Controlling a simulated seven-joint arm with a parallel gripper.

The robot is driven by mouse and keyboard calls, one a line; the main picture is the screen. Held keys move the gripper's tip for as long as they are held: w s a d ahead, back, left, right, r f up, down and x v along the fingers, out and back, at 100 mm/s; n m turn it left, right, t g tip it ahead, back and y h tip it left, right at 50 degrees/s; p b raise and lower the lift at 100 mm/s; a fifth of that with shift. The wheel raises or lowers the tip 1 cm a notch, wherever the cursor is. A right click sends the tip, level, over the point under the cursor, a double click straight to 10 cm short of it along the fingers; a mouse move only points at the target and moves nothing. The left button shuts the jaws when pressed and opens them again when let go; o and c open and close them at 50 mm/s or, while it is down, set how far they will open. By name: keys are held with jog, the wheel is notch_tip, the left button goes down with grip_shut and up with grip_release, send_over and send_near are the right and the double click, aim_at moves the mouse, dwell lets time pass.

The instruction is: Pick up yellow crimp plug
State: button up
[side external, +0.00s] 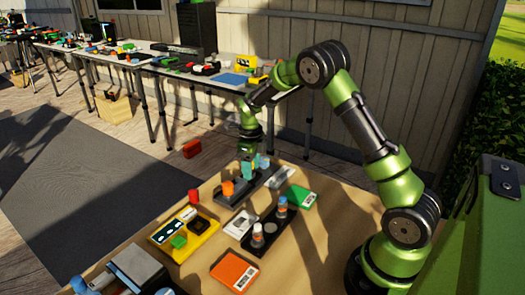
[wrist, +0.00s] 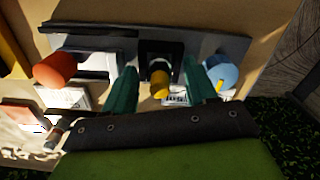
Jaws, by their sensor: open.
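The yellow crimp plug (wrist: 159,84) stands at a black holder on a dark rail (wrist: 95,42) in the wrist view. My gripper (wrist: 160,68) is open, with one teal finger on each side of the plug and visible gaps between. In the side external view my gripper (side external: 253,166) is low over the rail, and I cannot make out the plug there. An orange plug (wrist: 54,68) is left of my fingers and a blue one (wrist: 221,72) is right, close to the right finger.
On the cart top (side external: 318,248) are a yellow tray (side external: 205,233), a black holder with bottles (side external: 247,243), a green-and-white box (side external: 300,197) and an orange box (side external: 234,271). A red cylinder (side external: 193,196) stands near the far edge. Long tables (side external: 200,78) stand behind.

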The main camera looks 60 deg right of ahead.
grip_shut()
jog(key=shift+r, duration=0.1)
